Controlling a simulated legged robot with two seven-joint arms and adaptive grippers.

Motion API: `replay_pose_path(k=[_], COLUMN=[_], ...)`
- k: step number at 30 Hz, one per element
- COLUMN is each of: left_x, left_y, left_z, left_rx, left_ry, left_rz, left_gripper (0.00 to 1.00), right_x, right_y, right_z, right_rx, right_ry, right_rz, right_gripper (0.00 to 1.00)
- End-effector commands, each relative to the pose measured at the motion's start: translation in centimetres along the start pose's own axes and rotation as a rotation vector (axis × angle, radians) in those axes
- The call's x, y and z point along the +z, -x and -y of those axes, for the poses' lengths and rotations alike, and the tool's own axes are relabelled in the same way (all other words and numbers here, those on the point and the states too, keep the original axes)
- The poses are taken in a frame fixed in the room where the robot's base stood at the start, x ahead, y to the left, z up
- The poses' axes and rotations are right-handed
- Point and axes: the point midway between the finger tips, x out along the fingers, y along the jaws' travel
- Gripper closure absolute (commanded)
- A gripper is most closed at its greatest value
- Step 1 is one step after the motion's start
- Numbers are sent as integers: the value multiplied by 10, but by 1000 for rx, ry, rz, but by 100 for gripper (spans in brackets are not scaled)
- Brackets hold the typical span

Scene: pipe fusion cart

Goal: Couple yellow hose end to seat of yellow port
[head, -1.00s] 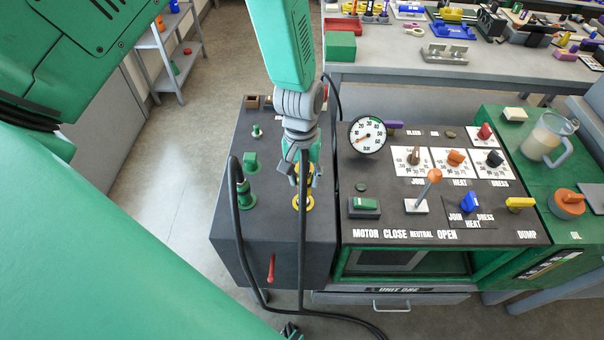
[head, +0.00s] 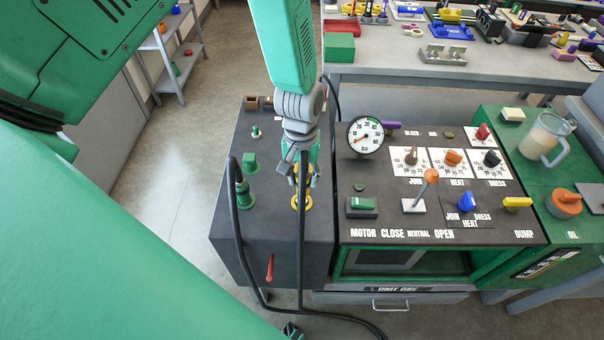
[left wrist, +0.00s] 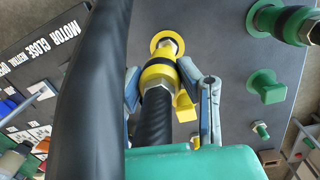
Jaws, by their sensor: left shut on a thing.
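My left gripper (left wrist: 172,95) is shut on the yellow hose end (left wrist: 158,72), fingers on either side of its collar. The black hose (left wrist: 154,120) runs back from it. The yellow port (left wrist: 164,40) is a yellow ring on the dark panel, with a metal fitting between ring and collar. The hose end is lined up with the port and close against it; I cannot tell whether it is fully seated. In the head view, my left gripper (head: 303,174) stands above the yellow port (head: 302,202) and partly hides it. My right gripper is not in view.
A green hose end (head: 243,192) stands in a port to the left, near a green block (head: 249,162). A yellow block (left wrist: 185,107) is close beside the gripper. A red lever (head: 270,267) is on the cart front. The control panel (head: 385,215) lies right.

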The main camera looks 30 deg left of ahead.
Motion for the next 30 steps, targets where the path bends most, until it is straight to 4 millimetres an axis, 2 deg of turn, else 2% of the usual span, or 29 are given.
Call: replay_pose_path(k=[11, 30], left_x=[-4, -3], left_y=[-1, -13], left_z=[8, 5], left_rx=[4, 1], left_ry=[0, 0], left_rz=[2, 0], left_gripper=[100, 100], right_x=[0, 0], right_y=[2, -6], right_z=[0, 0], right_rx=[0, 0], right_ry=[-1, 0], right_rz=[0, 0], right_gripper=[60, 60])
